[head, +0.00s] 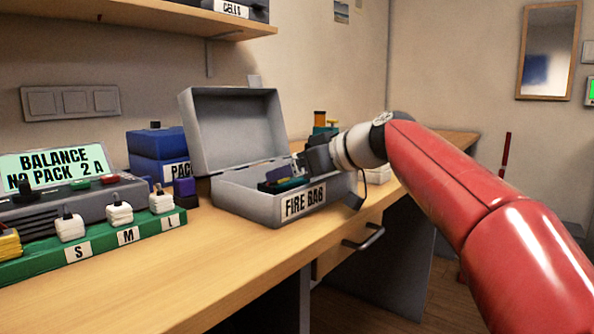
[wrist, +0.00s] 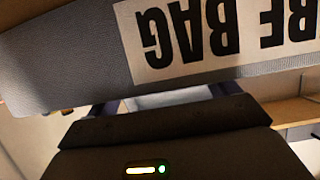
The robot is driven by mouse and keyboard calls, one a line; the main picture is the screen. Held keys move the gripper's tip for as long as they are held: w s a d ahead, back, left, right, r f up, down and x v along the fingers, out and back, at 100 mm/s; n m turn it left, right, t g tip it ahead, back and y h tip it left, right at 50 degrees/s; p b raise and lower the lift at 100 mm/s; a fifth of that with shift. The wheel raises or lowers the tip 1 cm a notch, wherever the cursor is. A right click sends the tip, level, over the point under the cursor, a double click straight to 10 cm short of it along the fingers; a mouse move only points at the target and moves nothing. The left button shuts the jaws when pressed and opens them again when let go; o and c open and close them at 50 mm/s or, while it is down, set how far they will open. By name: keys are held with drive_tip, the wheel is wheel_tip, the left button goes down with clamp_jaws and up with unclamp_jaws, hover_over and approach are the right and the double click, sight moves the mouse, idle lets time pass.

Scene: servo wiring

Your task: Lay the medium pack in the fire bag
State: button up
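The fire bag (head: 247,205) is a grey box with its lid up and a FIRE BAG label on its front. Its labelled wall (wrist: 75,65) fills the top of the wrist view. A dark and teal pack (head: 285,185) lies low inside; I cannot tell its size or whether it is the medium pack. My gripper (head: 300,165) is at the right end of the box, reaching in over it. In the wrist view, the two fingers (wrist: 160,102) stand apart with a pale gap between them. Their tips are hidden behind the box wall.
A green rack (head: 105,246) marked S, M and L with white plugs stands at left before a balance charger (head: 65,205). A blue box (head: 157,145) and a small purple block (head: 185,190) are left of the bag. The desk front (head: 200,270) is clear.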

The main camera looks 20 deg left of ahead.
drive_tip(key=shift+o, duration=1.1)
drive_tip(key=shift+r, duration=0.1)
drive_tip(key=shift+d+r, duration=0.1)
drive_tip(key=shift+d, duration=0.05)
drive_tip(key=v, duration=1.1)
drive_tip(key=shift+s+d+b, duration=0.25)
drive_tip(key=shift+d+b, duration=0.05)
